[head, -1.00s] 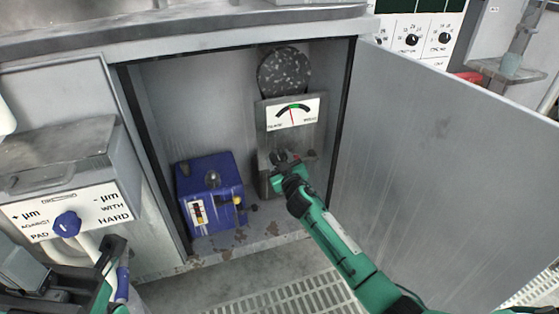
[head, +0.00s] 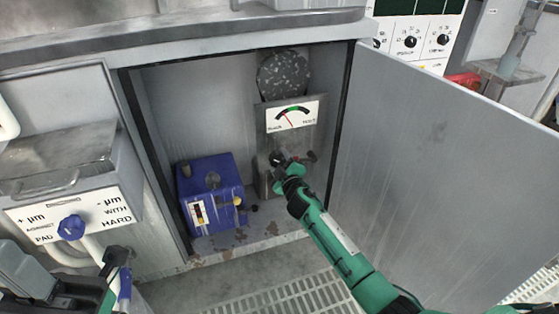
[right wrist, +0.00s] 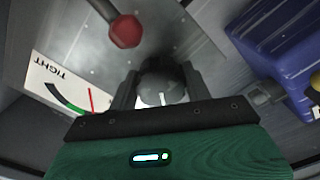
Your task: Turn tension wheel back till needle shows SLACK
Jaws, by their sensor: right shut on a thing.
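The tension gauge (head: 293,114) is a white dial with a dark and green arc, high in the open cabinet. Its thin red needle leans left of upright, towards the label at the left end, which is small and blurred. The right-end label reads TIGHT in the right wrist view (right wrist: 62,82). My right gripper (head: 283,162) is at the plate below the dial. It is shut on the dark round tension wheel (right wrist: 162,78), which is mostly hidden in the head view. My left gripper (head: 118,257) is at the lower left, partly seen, its jaws unclear.
A red-knobbed lever (right wrist: 125,31) sticks out close to my right gripper. A blue box (head: 211,193) stands on the cabinet floor to the left. The open cabinet door (head: 430,175) is right of my right arm. A blue knob (head: 71,227) is on the front at left.

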